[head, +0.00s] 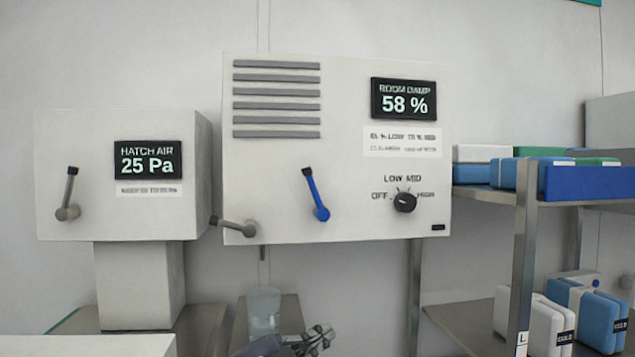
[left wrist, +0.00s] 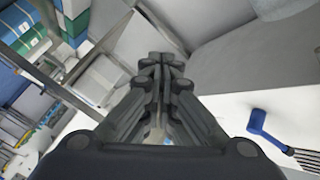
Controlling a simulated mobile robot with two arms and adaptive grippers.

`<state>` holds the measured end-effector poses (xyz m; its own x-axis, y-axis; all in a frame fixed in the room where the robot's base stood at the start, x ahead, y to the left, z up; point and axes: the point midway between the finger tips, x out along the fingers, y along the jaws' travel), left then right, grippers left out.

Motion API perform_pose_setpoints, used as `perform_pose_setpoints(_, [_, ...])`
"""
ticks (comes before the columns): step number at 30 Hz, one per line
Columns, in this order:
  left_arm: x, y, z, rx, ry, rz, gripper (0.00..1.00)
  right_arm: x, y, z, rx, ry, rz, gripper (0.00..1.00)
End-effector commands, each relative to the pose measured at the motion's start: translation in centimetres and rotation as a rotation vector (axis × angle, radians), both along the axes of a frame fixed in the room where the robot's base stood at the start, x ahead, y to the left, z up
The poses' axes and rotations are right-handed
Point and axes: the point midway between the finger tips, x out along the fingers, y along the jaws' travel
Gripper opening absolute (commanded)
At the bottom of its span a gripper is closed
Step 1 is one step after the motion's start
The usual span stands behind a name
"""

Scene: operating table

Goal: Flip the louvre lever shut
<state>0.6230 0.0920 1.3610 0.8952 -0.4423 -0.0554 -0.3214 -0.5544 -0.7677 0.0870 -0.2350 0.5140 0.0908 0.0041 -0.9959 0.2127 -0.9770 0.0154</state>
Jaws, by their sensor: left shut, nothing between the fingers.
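A white wall unit (head: 300,165) carries grey louvre slats (head: 277,98) at its upper left. A blue lever (head: 317,195) with a black tip stands below the slats, leaning up and left. A grey lever (head: 235,226) at the unit's lower left corner points left, nearly level. The blue lever also shows at the right of the left wrist view (left wrist: 260,124), beside the slats (left wrist: 306,160). My left gripper (head: 325,333) is shut and empty, below the unit and apart from both levers; its closed fingers fill the middle of the wrist view (left wrist: 162,62). My right gripper is not in view.
A smaller box (head: 120,215) at left has its own grey upright lever (head: 69,193). A dark dial (head: 404,202) sits right of the blue lever. A clear cup (head: 264,305) stands below the unit. A metal shelf (head: 528,240) at right holds blue and white packs.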

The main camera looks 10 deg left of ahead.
Motion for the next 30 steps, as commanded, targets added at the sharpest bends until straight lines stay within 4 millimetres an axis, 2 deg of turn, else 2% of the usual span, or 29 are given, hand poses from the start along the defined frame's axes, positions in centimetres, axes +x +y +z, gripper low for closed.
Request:
perform_pose_setpoints(1, [-0.1,0.1,3.4,0.032,-0.072,-0.012,0.0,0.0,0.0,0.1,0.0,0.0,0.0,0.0])
perform_pose_setpoints(6, [-1.7,0.3,12.3,0.125,-0.262,-0.051,0.0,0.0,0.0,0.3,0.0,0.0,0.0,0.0])
perform_pose_setpoints(9, [-3.0,0.7,16.8,0.174,-0.361,-0.061,0.0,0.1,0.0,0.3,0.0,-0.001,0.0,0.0])
perform_pose_setpoints(12, [-4.3,1.1,20.3,0.209,-0.437,-0.065,0.0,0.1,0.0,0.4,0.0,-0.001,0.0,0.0])
perform_pose_setpoints(15, [-5.4,1.4,22.7,0.232,-0.489,-0.066,0.0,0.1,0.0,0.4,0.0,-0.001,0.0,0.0])
perform_pose_setpoints(21, [-5.8,1.5,24.4,0.247,-0.522,-0.067,0.0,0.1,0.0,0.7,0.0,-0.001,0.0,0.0])
perform_pose_setpoints(26, [-4.3,0.4,25.2,0.246,-0.52,-0.069,0.0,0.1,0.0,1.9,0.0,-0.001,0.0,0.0])
perform_pose_setpoints(30, [-2.0,-1.2,26.2,0.245,-0.519,-0.069,0.0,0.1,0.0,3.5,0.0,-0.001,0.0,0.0])
